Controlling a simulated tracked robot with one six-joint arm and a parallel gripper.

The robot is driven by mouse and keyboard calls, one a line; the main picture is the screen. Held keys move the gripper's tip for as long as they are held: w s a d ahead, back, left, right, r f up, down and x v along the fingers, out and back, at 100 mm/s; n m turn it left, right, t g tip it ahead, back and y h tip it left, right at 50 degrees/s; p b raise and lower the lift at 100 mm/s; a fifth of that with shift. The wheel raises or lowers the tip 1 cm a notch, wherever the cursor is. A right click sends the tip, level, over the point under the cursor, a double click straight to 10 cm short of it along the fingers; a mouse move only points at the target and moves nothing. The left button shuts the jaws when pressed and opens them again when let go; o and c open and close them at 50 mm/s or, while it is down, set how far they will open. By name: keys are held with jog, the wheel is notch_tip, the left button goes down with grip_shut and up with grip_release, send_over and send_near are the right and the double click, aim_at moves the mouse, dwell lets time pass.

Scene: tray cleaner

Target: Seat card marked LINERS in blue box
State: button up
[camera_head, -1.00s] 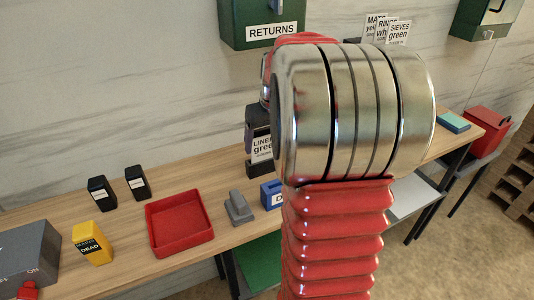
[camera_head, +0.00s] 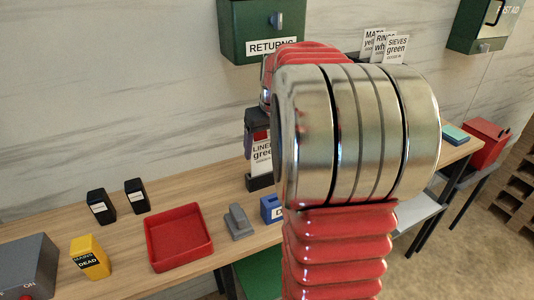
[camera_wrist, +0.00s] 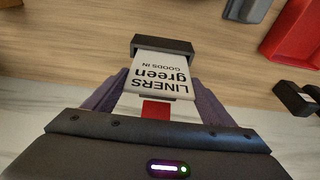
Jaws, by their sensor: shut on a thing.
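The white card marked LINERS green (camera_wrist: 160,72) has a red patch near its top. It also shows in the head view (camera_head: 262,155). My gripper (camera_wrist: 157,92) is shut on the card, its purple-grey fingers on either side. The card's lower edge is at a dark slotted stand (camera_wrist: 150,42), which is on the bench in the head view (camera_head: 259,182); I cannot tell whether it is clear of the slot. The blue box (camera_head: 268,209), with a white label, stands on the bench right of a grey piece, its right part hidden behind my arm.
A red tray (camera_head: 178,264), grey piece (camera_head: 240,224), yellow block (camera_head: 90,258) and two black blocks (camera_head: 101,207) stand to the left. A green RETURNS box (camera_head: 240,40) hangs above. Other cards (camera_head: 396,48) show behind my arm.

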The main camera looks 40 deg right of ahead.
notch_tip(320, 180, up, 15)
dwell(0.3)
jog(key=shift+r, duration=0.15)
dwell(0.6)
